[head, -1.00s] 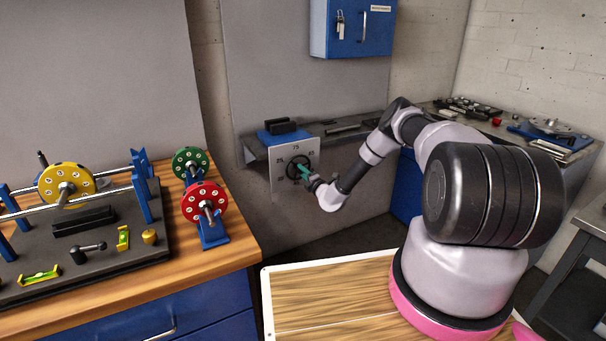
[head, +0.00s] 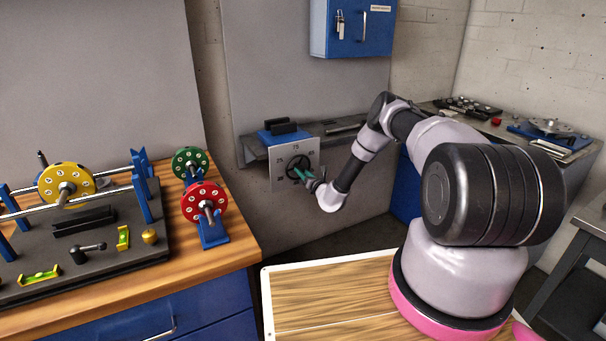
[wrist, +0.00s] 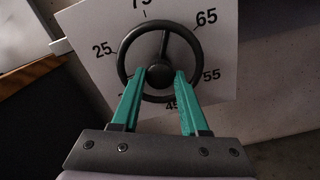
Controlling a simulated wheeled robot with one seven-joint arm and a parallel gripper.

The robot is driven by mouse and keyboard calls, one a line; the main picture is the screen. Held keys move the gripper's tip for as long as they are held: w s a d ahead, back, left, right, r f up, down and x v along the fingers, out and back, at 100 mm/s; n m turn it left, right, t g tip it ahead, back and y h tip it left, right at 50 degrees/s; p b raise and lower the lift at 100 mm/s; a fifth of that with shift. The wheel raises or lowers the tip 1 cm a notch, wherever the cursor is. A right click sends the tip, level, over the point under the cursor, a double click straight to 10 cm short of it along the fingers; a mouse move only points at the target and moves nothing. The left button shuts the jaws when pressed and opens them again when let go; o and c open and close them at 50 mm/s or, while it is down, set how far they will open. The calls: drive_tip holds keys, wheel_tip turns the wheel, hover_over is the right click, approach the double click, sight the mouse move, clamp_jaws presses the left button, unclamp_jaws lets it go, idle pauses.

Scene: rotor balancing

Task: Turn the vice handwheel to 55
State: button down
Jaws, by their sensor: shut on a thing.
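The vice handwheel (wrist: 187,41) is a black ring with a round hub (wrist: 160,76), in front of a pale dial plate (wrist: 95,25). In the wrist view the plate reads 25, 75, 65, 55 and 45; a mark at the lower left is hidden behind a finger. One visible spoke points up from the hub, between 75 and 65. My gripper (wrist: 160,80) has its teal fingers on both sides of the hub, shut on the handwheel; the exact contact is hard to see. In the head view the handwheel (head: 297,164) is partly behind my gripper (head: 301,172).
The blue vice (head: 280,136) sits on a grey wall shelf (head: 345,139) above the plate. A blue cabinet (head: 352,30) hangs higher up. At left, a wooden bench (head: 215,262) holds a yellow rotor (head: 66,184), a red disc (head: 204,203) and a green disc (head: 190,163).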

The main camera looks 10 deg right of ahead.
drive_tip(key=n, duration=0.4)
drive_tip(key=shift+s+f+n, duration=0.1)
drive_tip(key=shift+n, duration=0.2)
idle(0.3)
drive_tip(key=shift+c, duration=2.1)
unclamp_jaws()
drive_tip(key=shift+d, duration=0.1)
drive_tip(key=v, duration=1)
drive_tip(key=shift+s, duration=0.35)
drive_tip(key=shift+d, duration=0.1)
